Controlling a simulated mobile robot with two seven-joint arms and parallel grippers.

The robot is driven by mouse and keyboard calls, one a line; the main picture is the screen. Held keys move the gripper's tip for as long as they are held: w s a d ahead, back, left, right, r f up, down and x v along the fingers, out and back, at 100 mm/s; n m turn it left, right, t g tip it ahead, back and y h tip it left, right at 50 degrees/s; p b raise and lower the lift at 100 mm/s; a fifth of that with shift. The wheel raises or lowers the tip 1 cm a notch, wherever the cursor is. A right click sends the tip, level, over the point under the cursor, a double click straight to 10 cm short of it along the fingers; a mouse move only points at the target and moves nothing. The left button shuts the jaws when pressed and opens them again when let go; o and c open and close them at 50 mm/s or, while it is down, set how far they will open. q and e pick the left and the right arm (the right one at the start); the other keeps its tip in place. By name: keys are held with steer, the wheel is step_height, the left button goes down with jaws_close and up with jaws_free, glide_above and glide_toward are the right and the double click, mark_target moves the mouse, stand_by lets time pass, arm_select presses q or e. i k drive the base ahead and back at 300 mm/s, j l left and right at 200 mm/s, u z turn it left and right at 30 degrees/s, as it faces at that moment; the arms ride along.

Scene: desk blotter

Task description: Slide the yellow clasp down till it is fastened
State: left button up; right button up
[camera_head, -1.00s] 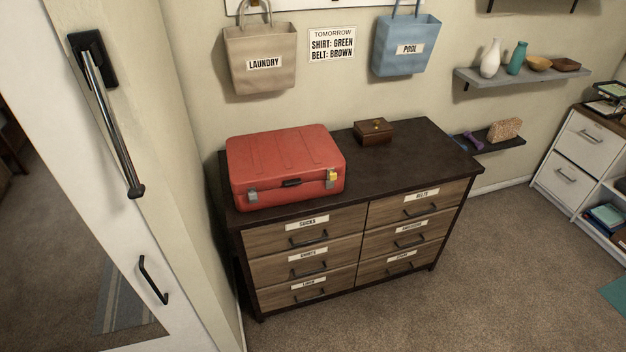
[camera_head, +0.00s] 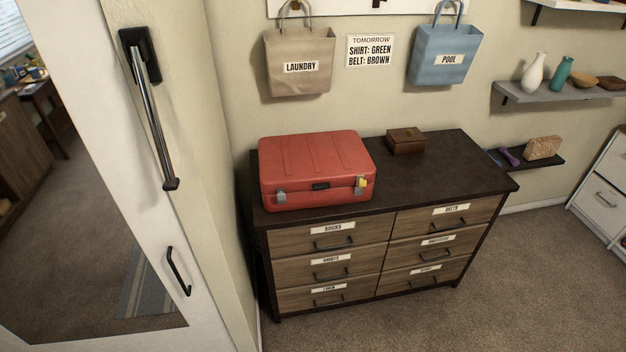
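A red suitcase (camera_head: 315,165) lies flat and closed on the left part of a dark dresser top (camera_head: 450,165). The yellow clasp (camera_head: 361,183) is on the right side of the suitcase's front face, over a grey metal plate. A plain grey clasp (camera_head: 281,197) is on the left side of the front. A dark handle (camera_head: 320,186) sits between them. The clasp is too small to tell whether it is fastened. Neither of my grippers is in view.
A small brown box (camera_head: 405,141) stands behind and right of the suitcase. The dresser top's right part is clear. A mirrored door with a long metal handle (camera_head: 156,125) stands at the left. Laundry (camera_head: 300,67) and pool (camera_head: 441,58) bags hang above.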

mark_target(361, 183)
steer(key=i+l+u, duration=0.25)
steer(key=u, duration=0.15)
steer(key=i+l+u, duration=0.4)
